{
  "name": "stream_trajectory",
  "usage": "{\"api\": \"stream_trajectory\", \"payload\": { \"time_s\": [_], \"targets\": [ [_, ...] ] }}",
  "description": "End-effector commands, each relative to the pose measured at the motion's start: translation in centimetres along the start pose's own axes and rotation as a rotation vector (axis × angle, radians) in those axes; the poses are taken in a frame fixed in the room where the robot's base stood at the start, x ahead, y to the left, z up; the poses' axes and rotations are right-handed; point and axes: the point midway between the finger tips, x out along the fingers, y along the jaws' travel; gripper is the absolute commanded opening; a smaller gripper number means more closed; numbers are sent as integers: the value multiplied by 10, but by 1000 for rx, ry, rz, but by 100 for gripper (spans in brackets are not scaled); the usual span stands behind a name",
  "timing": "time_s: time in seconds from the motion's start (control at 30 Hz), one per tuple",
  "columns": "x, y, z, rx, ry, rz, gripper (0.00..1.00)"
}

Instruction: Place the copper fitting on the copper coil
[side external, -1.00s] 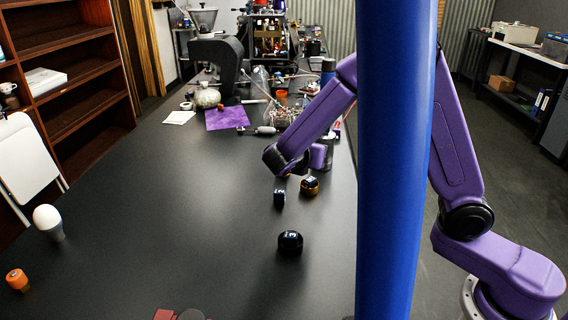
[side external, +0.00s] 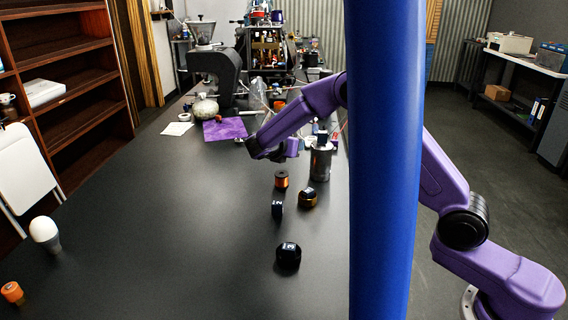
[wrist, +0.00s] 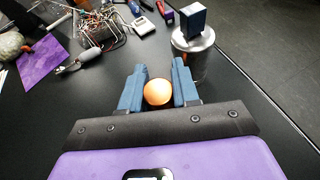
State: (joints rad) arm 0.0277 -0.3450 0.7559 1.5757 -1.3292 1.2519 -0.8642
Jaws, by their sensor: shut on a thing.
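My gripper (side external: 277,157) hangs over the table in the side external view, its fingers partly lost against the dark wrist. In the wrist view, its two blue fingers (wrist: 159,88) are shut on a round orange-copper piece, apparently the copper fitting (wrist: 158,93). The coil is not distinguishable in the wrist view.
A metal canister (side external: 320,163) with a dark blue block on top (wrist: 193,22) stands close to the right. A black-and-gold piece (side external: 307,198), a dark disc (side external: 277,209) and a black round piece (side external: 288,256) lie nearer. A purple cloth (side external: 224,129) lies behind. The left table is mostly clear.

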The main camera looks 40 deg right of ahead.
Motion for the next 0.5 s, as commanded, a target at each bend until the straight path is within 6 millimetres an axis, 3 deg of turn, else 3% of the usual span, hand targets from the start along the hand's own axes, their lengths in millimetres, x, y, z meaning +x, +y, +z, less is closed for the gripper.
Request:
{"api": "stream_trajectory", "payload": {
  "time_s": [0.2,0.5],
  "targets": [
    [22,22,-25,-1,-1,-1,0],
    [34,34,-37,0,-1,0,0]
  ]
}}
